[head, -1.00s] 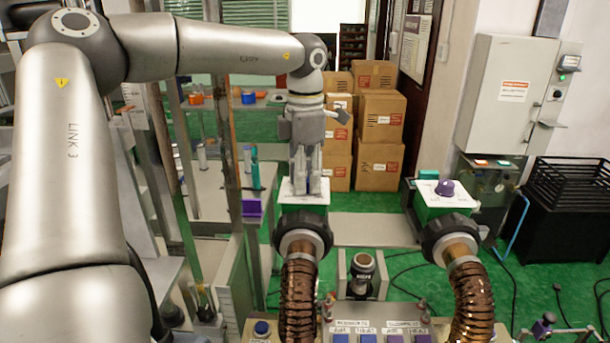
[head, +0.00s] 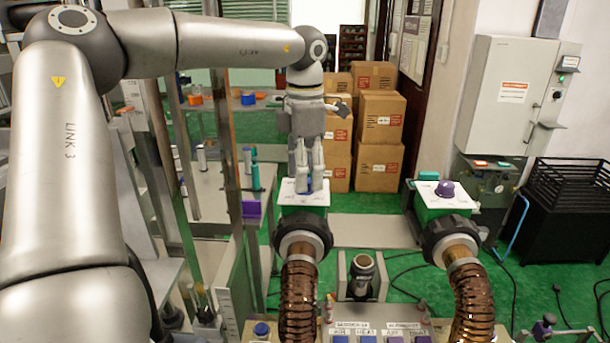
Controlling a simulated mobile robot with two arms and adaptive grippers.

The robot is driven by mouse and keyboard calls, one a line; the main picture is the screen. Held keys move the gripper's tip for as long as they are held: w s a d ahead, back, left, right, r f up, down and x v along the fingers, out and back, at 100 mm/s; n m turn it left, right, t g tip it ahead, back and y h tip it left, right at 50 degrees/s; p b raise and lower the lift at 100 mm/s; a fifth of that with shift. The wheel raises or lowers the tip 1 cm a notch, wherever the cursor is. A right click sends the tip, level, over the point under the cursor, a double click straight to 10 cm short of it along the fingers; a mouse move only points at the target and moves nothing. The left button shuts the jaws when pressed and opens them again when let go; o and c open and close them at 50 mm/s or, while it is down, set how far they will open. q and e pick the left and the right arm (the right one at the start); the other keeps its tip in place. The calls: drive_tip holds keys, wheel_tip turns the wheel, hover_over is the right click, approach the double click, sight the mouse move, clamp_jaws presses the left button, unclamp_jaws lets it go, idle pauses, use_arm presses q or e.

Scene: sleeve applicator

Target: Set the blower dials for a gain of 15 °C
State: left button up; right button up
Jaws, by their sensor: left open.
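Two green blower boxes with white dial plates stand above black-collared hoses. The right blower's plate (head: 463,201) carries a purple dial knob (head: 445,189), fully in view with nothing touching it. The left blower's plate (head: 290,199) has my left gripper (head: 307,187) over it, pointing down. Its fingers are open, with a bit of a blue dial knob (head: 308,184) showing between and behind them. I cannot tell whether the fingers touch that knob. The scale marks on both plates are too small to read. My right gripper is not in view.
Stacked cartons (head: 379,117) are behind. A metal upright (head: 233,140) stands left of the gripper.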

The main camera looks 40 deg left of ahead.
use_arm(q)
wheel_tip(320, 180, up, 11)
idle(0.3)
drive_tip(key=shift+f, duration=0.15)
idle(0.4)
